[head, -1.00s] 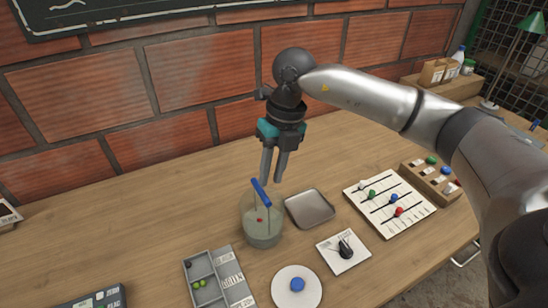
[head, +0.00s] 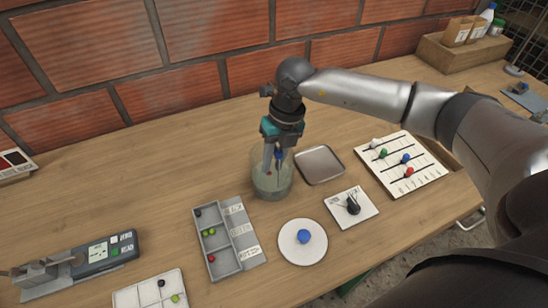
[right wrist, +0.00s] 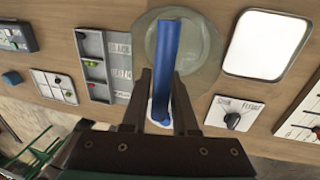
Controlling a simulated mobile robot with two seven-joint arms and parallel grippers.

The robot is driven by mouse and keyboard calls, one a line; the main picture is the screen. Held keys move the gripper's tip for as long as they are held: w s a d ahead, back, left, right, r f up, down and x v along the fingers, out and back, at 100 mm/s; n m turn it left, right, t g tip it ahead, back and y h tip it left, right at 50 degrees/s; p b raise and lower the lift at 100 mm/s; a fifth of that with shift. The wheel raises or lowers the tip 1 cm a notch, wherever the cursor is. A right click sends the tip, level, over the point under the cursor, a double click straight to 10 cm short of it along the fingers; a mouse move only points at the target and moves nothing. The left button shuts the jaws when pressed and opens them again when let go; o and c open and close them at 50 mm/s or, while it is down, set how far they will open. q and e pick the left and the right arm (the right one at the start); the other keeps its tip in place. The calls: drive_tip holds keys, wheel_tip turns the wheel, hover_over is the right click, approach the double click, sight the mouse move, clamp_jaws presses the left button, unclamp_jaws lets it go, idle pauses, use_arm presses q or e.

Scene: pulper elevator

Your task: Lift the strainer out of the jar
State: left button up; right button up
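The clear glass jar (head: 270,186) stands on the wooden table and holds cloudy liquid. The strainer's blue handle (right wrist: 166,60) rises from it, and its lower part is hidden in the jar. My right gripper (head: 273,160) points down at the jar's mouth. In the right wrist view its two dark fingers (right wrist: 160,85) stand on either side of the blue handle, with narrow gaps. They look open around it, not clamped. The jar (right wrist: 205,50) also shows there beyond the handle. My left gripper is not in view.
A metal tray (head: 320,165) lies right of the jar. A grey compartment box (head: 222,258), a white plate with a blue knob (head: 290,247) and a dial card (head: 366,211) lie in front. A slider board (head: 425,178) is further right. The table behind the jar is clear.

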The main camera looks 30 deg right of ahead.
clamp_jaws()
drive_tip(key=shift+r, duration=0.2)
